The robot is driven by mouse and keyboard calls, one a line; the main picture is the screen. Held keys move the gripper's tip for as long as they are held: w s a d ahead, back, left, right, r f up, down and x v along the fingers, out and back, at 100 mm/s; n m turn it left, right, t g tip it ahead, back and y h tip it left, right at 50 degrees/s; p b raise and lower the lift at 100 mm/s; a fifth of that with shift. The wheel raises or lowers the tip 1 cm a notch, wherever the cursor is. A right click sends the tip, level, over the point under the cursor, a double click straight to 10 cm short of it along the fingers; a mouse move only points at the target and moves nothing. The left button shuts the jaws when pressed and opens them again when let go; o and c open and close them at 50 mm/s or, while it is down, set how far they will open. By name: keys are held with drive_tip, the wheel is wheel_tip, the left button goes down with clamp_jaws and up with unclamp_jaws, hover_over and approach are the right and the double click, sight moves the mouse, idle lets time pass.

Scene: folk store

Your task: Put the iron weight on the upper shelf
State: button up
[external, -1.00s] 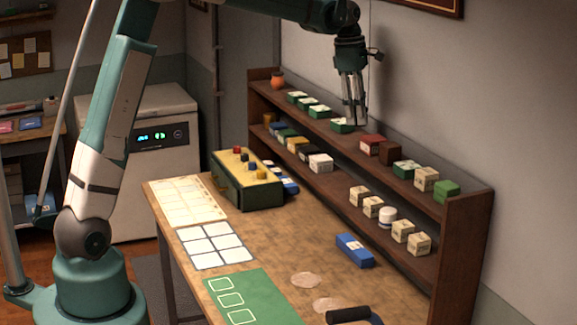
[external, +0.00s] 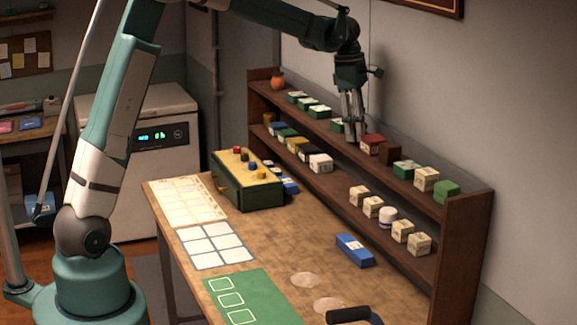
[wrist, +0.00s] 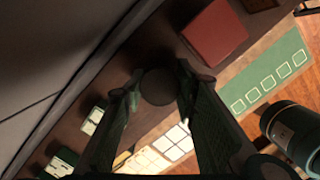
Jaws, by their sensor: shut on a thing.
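My gripper (external: 353,137) is over the upper shelf (external: 273,98) of the wooden rack, between a green-and-white box and a red box. In the wrist view my gripper (wrist: 158,90) is shut on the iron weight (wrist: 158,87), a dark, round, flat-topped piece between the fingertips. The weight cannot be made out in the external view. The fingertips look at or just above the shelf's height; whether the weight touches the board cannot be told.
The red box (external: 372,144) stands close to the right of my fingers and also shows in the wrist view (wrist: 215,33). A green-and-white box (external: 337,126) is close on the left. The lower shelf holds several boxes. A blue box (external: 354,250) lies on the table.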

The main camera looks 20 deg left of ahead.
drive_tip(key=shift+f, duration=0.25)
drive_tip(key=o, duration=1.3)
drive_tip(key=shift+r, duration=0.2)
drive_tip(key=r, duration=0.4)
drive_tip(key=a+r, duration=0.1)
drive_tip(key=r, duration=0.6)
drive_tip(key=shift+a+r+b, duration=0.35)
drive_tip(key=shift+a+r, duration=0.05)
